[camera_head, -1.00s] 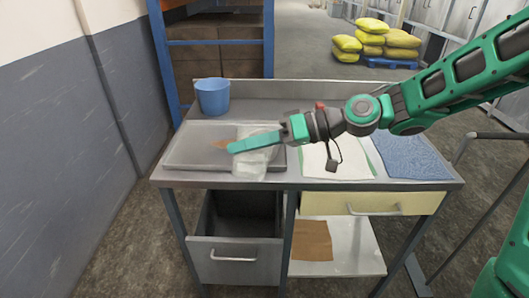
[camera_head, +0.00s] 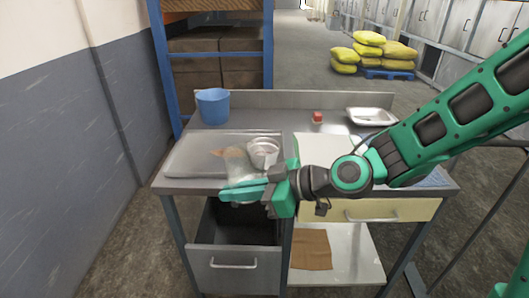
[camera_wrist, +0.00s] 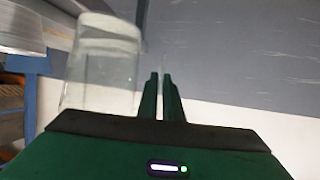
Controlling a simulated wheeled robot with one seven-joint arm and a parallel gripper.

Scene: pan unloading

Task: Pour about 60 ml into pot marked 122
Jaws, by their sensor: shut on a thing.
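My gripper (camera_head: 230,192) is over the front edge of the bench, fingers pointing left. In the wrist view its fingers (camera_wrist: 163,95) are close together. A clear, see-through vessel (camera_wrist: 100,75) stands close beside them on the left, with a whitish band towards its far end. The fingers seem shut on its thin edge or handle, which is hard to make out. The vessel (camera_head: 238,163) shows faintly behind the fingers in the head view. A round metal pot (camera_head: 264,148) is just right of it. No mark 122 is readable, and any liquid level is unclear.
A shallow grey tray (camera_head: 187,155) covers the left bench top, with a brown patch (camera_head: 220,152) there. A blue bucket (camera_head: 212,108) stands at the back left. A small red item (camera_head: 317,117) and white tray (camera_head: 371,117) are at the back right. An open drawer (camera_head: 235,250) juts out below.

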